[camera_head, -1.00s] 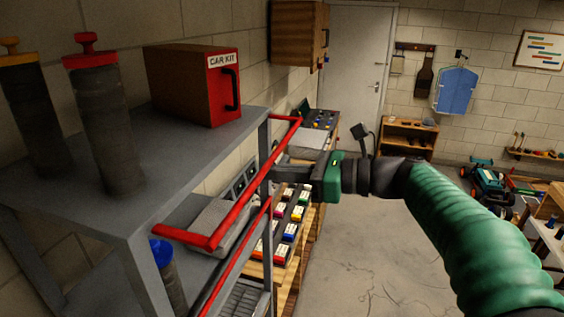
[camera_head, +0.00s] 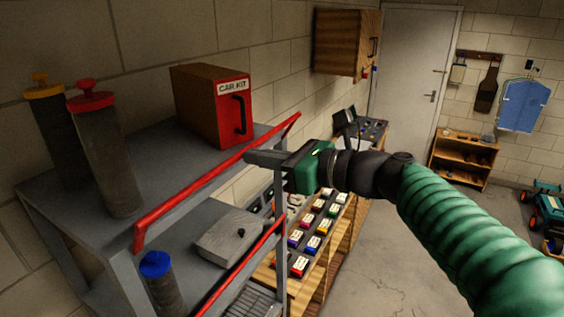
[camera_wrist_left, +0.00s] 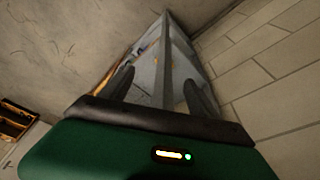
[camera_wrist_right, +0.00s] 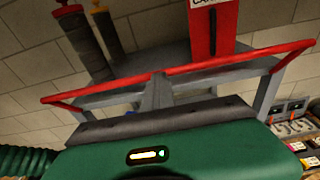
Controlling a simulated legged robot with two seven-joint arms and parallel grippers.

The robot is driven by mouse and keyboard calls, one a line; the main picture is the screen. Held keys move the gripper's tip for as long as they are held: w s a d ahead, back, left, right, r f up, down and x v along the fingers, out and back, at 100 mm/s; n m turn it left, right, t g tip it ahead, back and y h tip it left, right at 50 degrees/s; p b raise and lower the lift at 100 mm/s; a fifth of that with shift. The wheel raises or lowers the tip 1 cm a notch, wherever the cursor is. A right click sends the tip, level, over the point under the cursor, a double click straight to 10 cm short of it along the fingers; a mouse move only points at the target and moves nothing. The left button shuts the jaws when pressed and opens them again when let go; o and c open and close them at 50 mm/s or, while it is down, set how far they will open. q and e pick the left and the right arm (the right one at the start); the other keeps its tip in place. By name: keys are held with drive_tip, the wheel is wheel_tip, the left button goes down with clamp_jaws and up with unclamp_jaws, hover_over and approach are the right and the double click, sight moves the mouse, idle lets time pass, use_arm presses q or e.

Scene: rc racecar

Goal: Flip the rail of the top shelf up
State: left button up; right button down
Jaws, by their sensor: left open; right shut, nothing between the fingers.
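The red rail (camera_head: 195,189) runs along the front edge of the grey top shelf (camera_head: 163,160), its long bar about level with the shelf surface. In the right wrist view the rail (camera_wrist_right: 220,65) spans the shelf front, with its bent ends angling back. My right gripper (camera_head: 250,157) is shut and empty, its fingertips at the rail's outer side near the far end. They look close to or touching the bar; contact is unclear. My left gripper (camera_wrist_left: 160,92) is open, outside the head view, with a grey frame bar (camera_wrist_left: 168,60) between its fingers in the picture.
A red-fronted car kit box (camera_head: 232,108) and two dark cylinders with red (camera_head: 90,101) and yellow (camera_head: 43,86) caps stand on the top shelf. A lower shelf has another red rail (camera_head: 245,262) and a blue-capped cylinder (camera_head: 156,265).

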drive_tip(key=shift+h, duration=0.4)
drive_tip(key=a+r+p, duration=0.1)
drive_tip(key=w+a+r+p, duration=0.1)
drive_tip(key=a+p, duration=0.1)
drive_tip(key=shift+w+a+r, duration=0.3)
drive_tip(key=shift+w+r, duration=0.05)
drive_tip(key=shift+r, duration=0.05)
use_arm(q)
drive_tip(key=w+p+v, duration=0.1)
drive_tip(key=p+v, duration=0.2)
drive_tip(key=v, duration=0.3)
drive_tip(key=shift+r, duration=0.4)
use_arm(e)
drive_tip(key=g+h, duration=0.1)
drive_tip(key=w+a+g+h, duration=0.1)
drive_tip(key=h, duration=0.1)
drive_tip(key=shift+w+r+g, duration=0.2)
drive_tip(key=shift+r+g, duration=0.1)
drive_tip(key=shift+r, duration=0.05)
use_arm(q)
drive_tip(key=shift+d+r, duration=0.1)
drive_tip(key=shift+d, duration=0.15)
use_arm(e)
drive_tip(key=shift+s+a, duration=0.1)
drive_tip(key=shift+a, duration=0.05)
